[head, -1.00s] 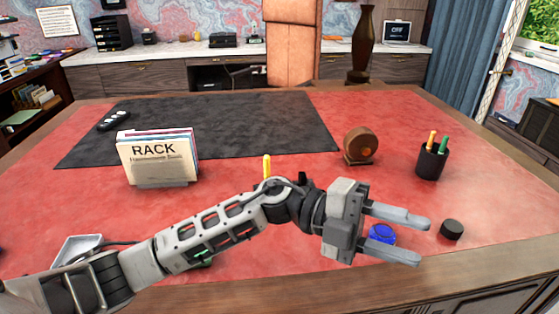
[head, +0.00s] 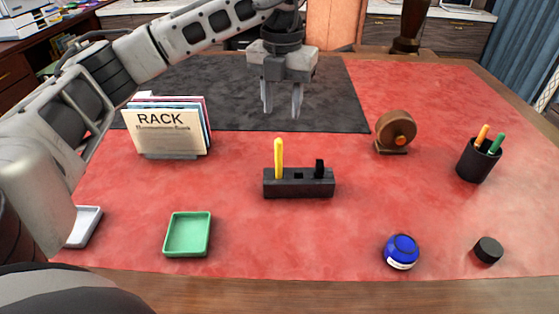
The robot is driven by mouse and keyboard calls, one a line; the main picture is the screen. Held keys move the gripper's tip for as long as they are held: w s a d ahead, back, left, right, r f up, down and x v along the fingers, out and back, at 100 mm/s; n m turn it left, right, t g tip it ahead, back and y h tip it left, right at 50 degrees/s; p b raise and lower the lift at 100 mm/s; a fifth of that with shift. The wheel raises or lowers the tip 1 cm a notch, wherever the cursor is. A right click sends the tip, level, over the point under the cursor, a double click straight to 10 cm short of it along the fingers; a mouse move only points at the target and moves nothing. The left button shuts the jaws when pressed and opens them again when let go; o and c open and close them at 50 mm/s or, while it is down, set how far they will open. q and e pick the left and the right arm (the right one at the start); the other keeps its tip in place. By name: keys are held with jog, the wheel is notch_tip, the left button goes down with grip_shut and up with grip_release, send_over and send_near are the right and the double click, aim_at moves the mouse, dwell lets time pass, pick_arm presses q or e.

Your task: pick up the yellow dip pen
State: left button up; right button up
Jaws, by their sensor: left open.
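The yellow dip pen (head: 279,158) stands upright in the left slot of a dark pen holder block (head: 300,188) in the middle of the desk. A short black piece (head: 319,168) stands at the right end of the same block. My left gripper (head: 282,108) hangs above and behind the block, over the dark desk mat, with its fingers pointing down. It is open and empty, and it is apart from the pen. The lower part of the pen is hidden inside the block. My right gripper is not in view.
A rack of folders (head: 168,130) stands left of the block. A green tray (head: 188,235) and a white tray (head: 84,227) lie front left. A blue jar (head: 401,251) and black lid (head: 488,250) are front right. A brown round object (head: 396,130) and a pen cup (head: 478,160) stand right.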

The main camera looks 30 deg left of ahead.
aim_at(279, 139)
pick_arm(q)
notch_tip(279, 139, down, 4)
jog(key=shift+f, duration=0.15)
jog(key=f, duration=0.2)
jog(key=f+p, duration=0.1)
jog(key=f, duration=0.1)
jog(key=shift+s+a+f, duration=0.1)
jog(key=shift+s+a, duration=0.1)
jog(key=shift+a, duration=0.1)
jog(key=shift+f, duration=0.5)
grip_shut()
